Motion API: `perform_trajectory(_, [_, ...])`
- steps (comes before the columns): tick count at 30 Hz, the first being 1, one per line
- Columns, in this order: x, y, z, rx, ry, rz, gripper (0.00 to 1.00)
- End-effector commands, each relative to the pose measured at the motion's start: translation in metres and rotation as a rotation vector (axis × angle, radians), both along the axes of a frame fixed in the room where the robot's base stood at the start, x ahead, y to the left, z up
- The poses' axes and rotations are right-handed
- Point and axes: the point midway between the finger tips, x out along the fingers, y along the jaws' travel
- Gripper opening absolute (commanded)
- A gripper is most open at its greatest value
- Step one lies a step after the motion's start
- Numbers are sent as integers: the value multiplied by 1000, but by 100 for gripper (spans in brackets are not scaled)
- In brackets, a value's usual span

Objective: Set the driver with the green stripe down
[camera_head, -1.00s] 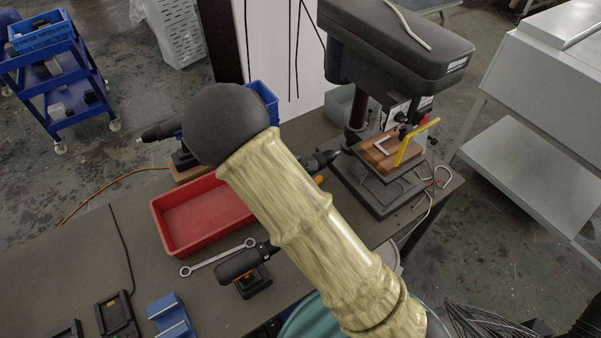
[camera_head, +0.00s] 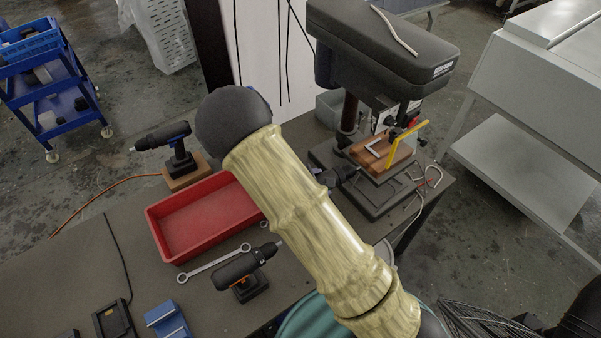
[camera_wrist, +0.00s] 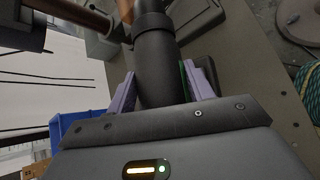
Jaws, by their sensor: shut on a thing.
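My gripper (camera_wrist: 163,85) shows in the wrist view with its two purple fingers shut on a black driver (camera_wrist: 156,60). A thin green stripe edge shows beside the right finger. The driver's body runs away from me between the fingers; much of it is hidden. In the head view my arm hides the gripper. A dark tool end (camera_head: 335,176) sticks out right of my arm near the drill press; I cannot tell for sure that it is the held driver.
A red tray (camera_head: 165,243), a wrench (camera_head: 214,263) and an orange-marked driver (camera_head: 240,270) lie on the bench. Another driver (camera_head: 165,138) stands on a wooden block at the back. The drill press (camera_head: 385,45) stands on the right. Front left holds chargers and a blue block (camera_head: 165,318).

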Motion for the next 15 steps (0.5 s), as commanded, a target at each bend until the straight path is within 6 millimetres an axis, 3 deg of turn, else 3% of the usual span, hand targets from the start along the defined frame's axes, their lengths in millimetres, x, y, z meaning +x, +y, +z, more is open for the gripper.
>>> perform_trajectory(1, [-4,-16,2,-5,0,-33,0])
perform_trajectory(6, [-20,-55,-7,-3,-2,-120,0])
perform_trajectory(10, [-30,-74,-11,2,-3,-165,0])
perform_trajectory(15, [-36,-84,-15,5,-5,-189,0])
